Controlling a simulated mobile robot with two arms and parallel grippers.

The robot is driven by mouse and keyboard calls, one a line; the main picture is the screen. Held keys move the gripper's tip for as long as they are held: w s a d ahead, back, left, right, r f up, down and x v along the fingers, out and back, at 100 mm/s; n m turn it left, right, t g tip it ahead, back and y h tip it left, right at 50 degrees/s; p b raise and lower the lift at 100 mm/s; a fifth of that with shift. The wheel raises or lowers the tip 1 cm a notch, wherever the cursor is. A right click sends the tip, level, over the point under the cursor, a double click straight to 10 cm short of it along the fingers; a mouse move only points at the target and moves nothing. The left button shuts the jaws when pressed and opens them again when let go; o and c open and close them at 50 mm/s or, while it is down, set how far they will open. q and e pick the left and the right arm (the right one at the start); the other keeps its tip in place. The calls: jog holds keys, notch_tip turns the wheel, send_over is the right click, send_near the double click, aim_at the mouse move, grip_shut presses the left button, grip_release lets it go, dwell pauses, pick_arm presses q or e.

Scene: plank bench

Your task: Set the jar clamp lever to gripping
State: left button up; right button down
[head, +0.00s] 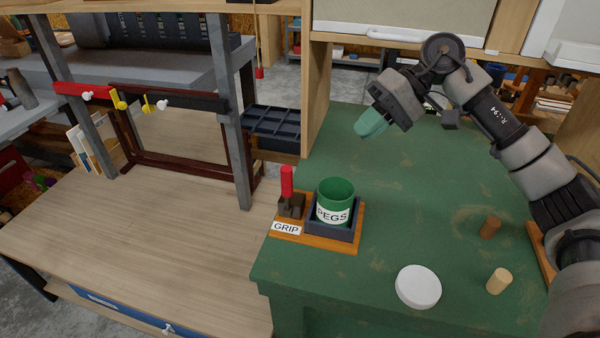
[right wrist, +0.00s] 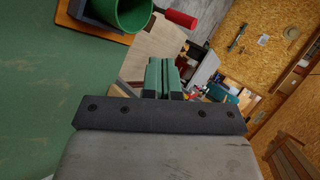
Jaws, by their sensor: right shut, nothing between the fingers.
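The jar clamp has an orange-brown wooden base (head: 320,244) on the green bench top, with a white GRIP label (head: 286,227) at its front left. Its red lever (head: 287,181) stands upright on a dark brown bracket (head: 291,206). The green jar (head: 337,190), labelled PEGS, sits upright in a dark square holder (head: 335,233) right of the lever. In the right wrist view the red lever (right wrist: 181,18) shows beside the jar (right wrist: 128,14). My right gripper (head: 370,125) is shut and empty, above the bench behind and right of the jar, apart from the lever. My left gripper is out of view.
A white round lid (head: 418,287), a pale wooden peg (head: 499,281) and a brown peg (head: 490,227) are on the green bench (head: 400,170). A plank table (head: 140,250) adjoins at left. A wooden post (head: 317,80) rises behind the clamp.

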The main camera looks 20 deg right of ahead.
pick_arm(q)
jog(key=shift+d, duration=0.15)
pick_arm(e)
jog(key=p, duration=0.4)
send_near(287, 181)
jog(key=shift+w+a+f, duration=0.6)
jog(key=shift+a+f, duration=1.2)
jog(key=shift+f, duration=1.25)
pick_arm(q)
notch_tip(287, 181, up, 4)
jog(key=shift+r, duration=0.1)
